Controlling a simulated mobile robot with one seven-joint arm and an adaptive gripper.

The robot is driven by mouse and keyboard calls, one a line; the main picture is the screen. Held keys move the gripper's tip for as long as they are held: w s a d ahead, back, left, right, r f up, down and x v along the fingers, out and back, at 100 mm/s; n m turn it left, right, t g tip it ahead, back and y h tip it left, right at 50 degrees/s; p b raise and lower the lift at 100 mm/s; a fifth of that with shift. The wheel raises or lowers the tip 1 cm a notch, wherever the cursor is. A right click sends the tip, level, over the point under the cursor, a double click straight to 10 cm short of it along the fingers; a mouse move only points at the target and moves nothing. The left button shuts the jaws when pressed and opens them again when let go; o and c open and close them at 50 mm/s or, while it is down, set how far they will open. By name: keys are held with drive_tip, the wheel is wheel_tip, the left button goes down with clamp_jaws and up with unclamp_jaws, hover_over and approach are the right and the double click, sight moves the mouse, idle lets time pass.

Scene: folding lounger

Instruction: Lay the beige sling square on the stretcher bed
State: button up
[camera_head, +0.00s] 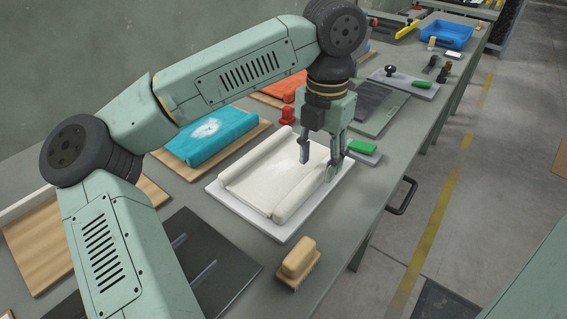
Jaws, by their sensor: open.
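A cream-beige sling (270,172) with thick raised long edges lies on a white flat board (288,236) in the middle of the bench. The white board shows as a rim around it and appears to be the stretcher bed; where sling and bed part is hard to tell. My gripper (320,160) points down with its two fingers apart and nothing between them. It is over the right, far part of the sling, near its right raised edge. I cannot tell whether a fingertip touches the sling. The fingers hide part of that edge.
A brush (297,262) stands at the bench's front edge. A teal piece (208,134) on a wooden board and a red knob (287,116) are behind. A green block (361,146) sits right of my gripper. A dark panel (215,262) lies front left.

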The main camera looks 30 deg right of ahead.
drive_tip(key=shift+f, duration=1.05)
clamp_jaws()
